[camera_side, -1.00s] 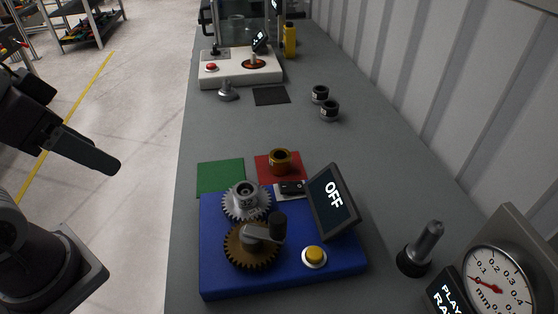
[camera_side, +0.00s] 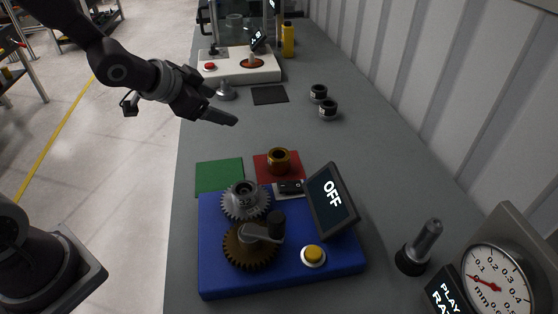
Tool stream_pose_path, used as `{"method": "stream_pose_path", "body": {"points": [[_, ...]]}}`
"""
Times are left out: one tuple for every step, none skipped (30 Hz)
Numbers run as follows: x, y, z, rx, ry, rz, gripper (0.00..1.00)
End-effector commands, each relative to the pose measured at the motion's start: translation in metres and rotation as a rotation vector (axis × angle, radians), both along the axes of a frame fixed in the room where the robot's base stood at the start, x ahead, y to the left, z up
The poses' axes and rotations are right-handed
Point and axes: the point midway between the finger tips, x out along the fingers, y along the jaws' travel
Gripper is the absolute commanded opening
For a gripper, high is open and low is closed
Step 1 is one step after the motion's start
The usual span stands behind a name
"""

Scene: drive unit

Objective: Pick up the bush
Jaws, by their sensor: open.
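A brass-coloured bush (camera_side: 279,160), a short ring with a dark bore, stands upright on the red square (camera_side: 262,174) behind the blue drive unit (camera_side: 216,270). Two grey-and-black bushes, one nearer (camera_side: 328,110) and one farther (camera_side: 318,93), stand on the bench to the right. A grey ring also sits on the steel gear (camera_side: 245,201). My gripper (camera_side: 226,119) is open and empty, in the air over the left part of the bench. It is up and left of the brass bush, apart from it. One finger shows clearly; the other is mostly hidden.
A green square (camera_side: 219,174) lies left of the red one. A metal plunger (camera_side: 421,247) and a dial gauge (camera_side: 497,280) stand at the right. The middle of the bench is clear.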

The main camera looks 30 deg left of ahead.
Motion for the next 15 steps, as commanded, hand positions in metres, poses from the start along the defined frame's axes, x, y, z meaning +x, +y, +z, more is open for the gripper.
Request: {"method": "stream_pose_path", "body": {"points": [[0.016, -0.007, -0.033, -0.036, -0.01, -0.069, 0.76], [0.024, -0.015, -0.049, -0.064, -0.032, -0.116, 0.76], [0.031, -0.024, -0.068, -0.11, -0.061, -0.171, 0.76], [0.033, -0.032, -0.081, -0.148, -0.081, -0.209, 0.76], [0.034, -0.039, -0.092, -0.188, -0.101, -0.24, 0.76], [0.033, -0.048, -0.104, -0.241, -0.126, -0.275, 0.76], [0.032, -0.054, -0.111, -0.278, -0.143, -0.296, 0.76], [0.03, -0.058, -0.117, -0.312, -0.158, -0.312, 0.76], [0.028, -0.063, -0.122, -0.35, -0.176, -0.327, 0.76], [0.026, -0.066, -0.125, -0.373, -0.187, -0.336, 0.76], [0.025, -0.068, -0.127, -0.391, -0.197, -0.343, 0.76], [0.024, -0.071, -0.128, -0.407, -0.206, -0.348, 0.76], [0.025, -0.073, -0.129, -0.414, -0.21, -0.351, 0.76], [0.027, -0.075, -0.13, -0.418, -0.212, -0.354, 0.76], [0.031, -0.077, -0.131, -0.419, -0.215, -0.355, 0.76]]}}
